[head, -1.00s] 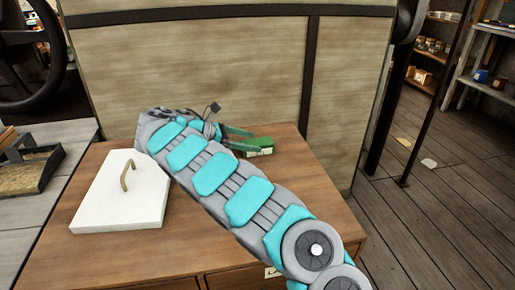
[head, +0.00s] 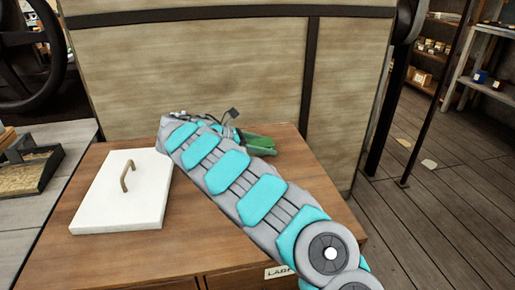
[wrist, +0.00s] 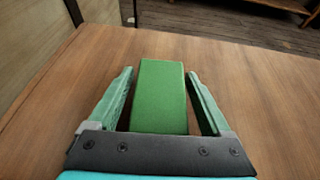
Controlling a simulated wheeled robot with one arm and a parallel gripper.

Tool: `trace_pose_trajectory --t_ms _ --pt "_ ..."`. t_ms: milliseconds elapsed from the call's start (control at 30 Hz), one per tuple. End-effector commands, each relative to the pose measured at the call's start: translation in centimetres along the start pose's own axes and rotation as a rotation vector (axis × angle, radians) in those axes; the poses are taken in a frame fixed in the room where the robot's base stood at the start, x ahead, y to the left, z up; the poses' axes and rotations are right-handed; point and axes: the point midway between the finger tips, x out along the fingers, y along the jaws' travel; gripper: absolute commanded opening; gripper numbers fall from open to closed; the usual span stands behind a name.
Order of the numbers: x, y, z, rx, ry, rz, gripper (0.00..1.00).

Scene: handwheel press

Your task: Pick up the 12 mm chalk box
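A green box (wrist: 160,95), seemingly the chalk box, lies on the wooden cabinet top. In the wrist view it sits between the two fingers of my gripper (wrist: 160,98), with a narrow gap on each side. The fingers are apart and I see no firm contact. In the head view the green box (head: 262,149) and my gripper (head: 258,143) show beyond my arm, near the back of the top. Part of the gripper is hidden by my arm there. No size marking is legible on the box.
A white slab with a handle (head: 128,205) lies on the left of the cabinet top (head: 170,258). A beige panel (head: 200,75) with dark strips stands close behind. A side table (head: 20,215) with a tray is at the left. The top's right side is clear.

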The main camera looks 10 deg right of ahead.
Motion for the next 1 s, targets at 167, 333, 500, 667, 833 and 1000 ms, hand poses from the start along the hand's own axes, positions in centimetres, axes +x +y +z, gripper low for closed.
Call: trace_pose_trajectory --t_ms 167,333,500,667,833,1000 --pt "-0.01 0.0 0.0 0.0 0.0 0.0 0.61" --pt "-0.02 0.0 -0.01 0.0 0.0 0.0 0.42" --pt "-0.02 0.0 -0.01 0.0 0.0 0.0 0.23" --pt "-0.02 0.0 -0.01 0.0 0.0 0.0 0.05" --pt "-0.02 0.01 0.0 0.0 0.0 0.0 0.01" --pt "-0.1 0.01 0.17 0.001 0.0 0.0 0.01"
